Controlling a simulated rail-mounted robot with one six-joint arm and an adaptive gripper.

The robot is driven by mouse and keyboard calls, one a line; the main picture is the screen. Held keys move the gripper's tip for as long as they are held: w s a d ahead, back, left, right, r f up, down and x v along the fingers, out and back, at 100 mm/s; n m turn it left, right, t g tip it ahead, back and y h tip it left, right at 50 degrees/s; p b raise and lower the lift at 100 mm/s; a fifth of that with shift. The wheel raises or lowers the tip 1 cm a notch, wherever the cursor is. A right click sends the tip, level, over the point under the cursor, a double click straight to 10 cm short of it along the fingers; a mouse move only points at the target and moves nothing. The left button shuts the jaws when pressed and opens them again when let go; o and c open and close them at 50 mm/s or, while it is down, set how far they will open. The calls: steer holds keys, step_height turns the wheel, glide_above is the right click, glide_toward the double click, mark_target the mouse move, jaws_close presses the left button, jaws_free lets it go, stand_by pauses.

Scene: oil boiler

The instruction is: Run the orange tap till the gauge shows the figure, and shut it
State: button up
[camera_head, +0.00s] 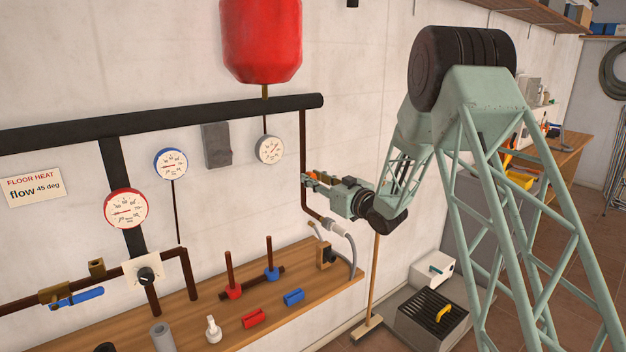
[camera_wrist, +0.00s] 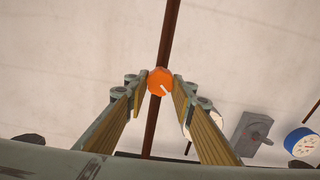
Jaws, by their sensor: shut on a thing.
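The orange tap (camera_wrist: 160,82) is a round orange knob with a white pointer mark, on a thin brown vertical pipe (camera_wrist: 165,45). In the wrist view the mark slants down to the right. My gripper (camera_wrist: 160,80) has its two wood-coloured fingers on either side of the knob and is shut on it. In the head view my gripper (camera_head: 312,178) reaches the pipe from the right, and the fingers hide most of the tap. A grey-rimmed gauge (camera_head: 269,149) with a red needle hangs left of the tap. Its figures are too small to read.
A red-rimmed gauge (camera_head: 126,209) and a blue-rimmed gauge (camera_head: 171,163) are further left. A sign (camera_head: 36,187) reads "FLOOR HEAT flow 45 deg". A red vessel (camera_head: 261,38) hangs above. A wooden shelf (camera_head: 205,309) with fittings runs below; a broom (camera_head: 374,270) stands right.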

steer(key=shift+m, duration=0.3)
steer(key=shift+w+d+m+p, duration=0.1)
steer(key=shift+m+p, duration=1.35)
steer(key=shift+m, duration=2.95)
steer(key=o, duration=0.9)
steer(key=shift+d, duration=0.1)
steer(key=shift+v, duration=5.9)
